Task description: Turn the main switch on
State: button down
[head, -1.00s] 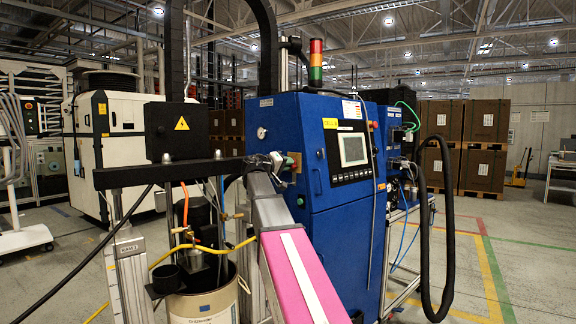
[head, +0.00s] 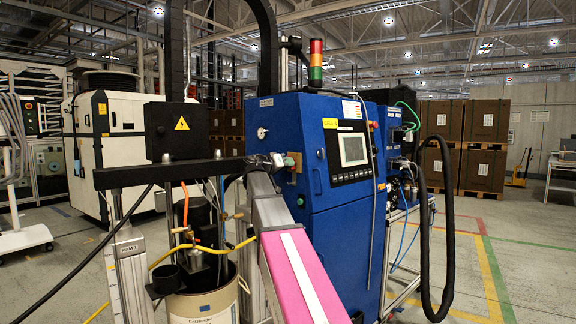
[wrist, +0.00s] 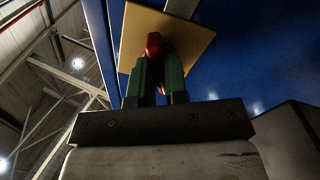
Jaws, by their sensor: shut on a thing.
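The main switch is a red knob (wrist: 153,44) on a yellow plate (wrist: 196,40), fixed to the side of the blue cabinet (head: 335,220). In the wrist view my gripper (wrist: 159,62) has its two green fingers shut on the red knob, one on each side. The plate looks tilted in that view. In the head view my gripper (head: 287,162) reaches the left side of the cabinet, and it largely hides the knob; an edge of the yellow plate (head: 298,158) shows beside it.
The cabinet carries a screen panel (head: 353,150) and a signal tower (head: 316,62). A drum (head: 203,305) with a pump stands to the left of my arm, under a black crossbar (head: 135,176). A thick black hose (head: 448,240) hangs at the right.

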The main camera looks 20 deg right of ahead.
jog(key=shift+m, duration=2)
jog(key=shift+m, duration=1.1)
jog(key=c, duration=1)
grip_release()
jog(key=shift+v, duration=4.55)
